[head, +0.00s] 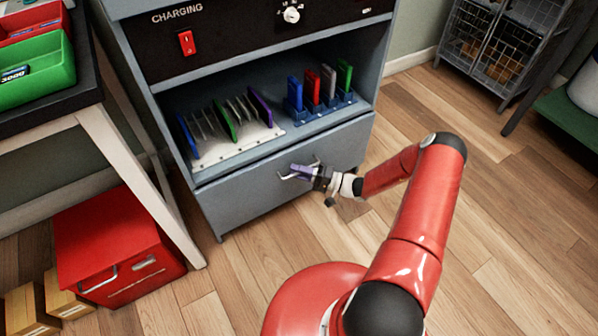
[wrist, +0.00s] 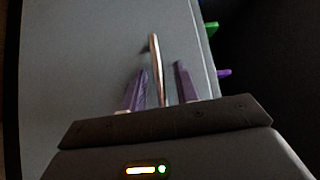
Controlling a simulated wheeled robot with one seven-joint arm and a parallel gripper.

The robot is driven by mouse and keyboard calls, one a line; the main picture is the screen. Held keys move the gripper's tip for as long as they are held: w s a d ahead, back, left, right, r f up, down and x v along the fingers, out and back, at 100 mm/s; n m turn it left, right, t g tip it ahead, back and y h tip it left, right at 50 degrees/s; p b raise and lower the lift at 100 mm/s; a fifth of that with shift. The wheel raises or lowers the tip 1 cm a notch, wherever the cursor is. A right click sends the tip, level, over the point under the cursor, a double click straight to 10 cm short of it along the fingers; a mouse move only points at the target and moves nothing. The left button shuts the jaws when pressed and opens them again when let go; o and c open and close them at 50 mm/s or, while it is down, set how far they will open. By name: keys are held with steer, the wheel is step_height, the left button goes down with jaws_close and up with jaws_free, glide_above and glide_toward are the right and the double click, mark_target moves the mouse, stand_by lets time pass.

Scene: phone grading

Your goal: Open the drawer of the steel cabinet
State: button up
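The grey steel cabinet (head: 128,50) stands ahead, marked CHARGING at its top. Its drawer (head: 245,196) is the plain front panel at the bottom and looks closed. A thin metal bar handle (head: 288,177) is on the drawer front. My gripper (head: 306,171) is at the handle. In the wrist view the handle (wrist: 155,58) runs between the two purple fingers of my gripper (wrist: 162,70). Gaps show on both sides of the bar, so the fingers are open around it. In the head view my gripper partly hides the handle.
Above the drawer, an open shelf holds a white rack (head: 235,145) and a blue rack (head: 318,108) with upright phones. A red cabinet (head: 105,235) stands under the table at left. A wire-basket unit (head: 500,45) is at back right. Wood floor before the drawer is clear.

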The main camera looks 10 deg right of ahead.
jaws_close()
steer(key=s+d, duration=0.4)
steer(key=s, duration=0.9)
steer(key=s+d+p, duration=0.1)
steer(key=s+d, duration=0.3)
steer(key=s, duration=0.9)
steer(key=shift+s+d, duration=0.15)
steer(key=shift+d, duration=0.1)
jaws_free()
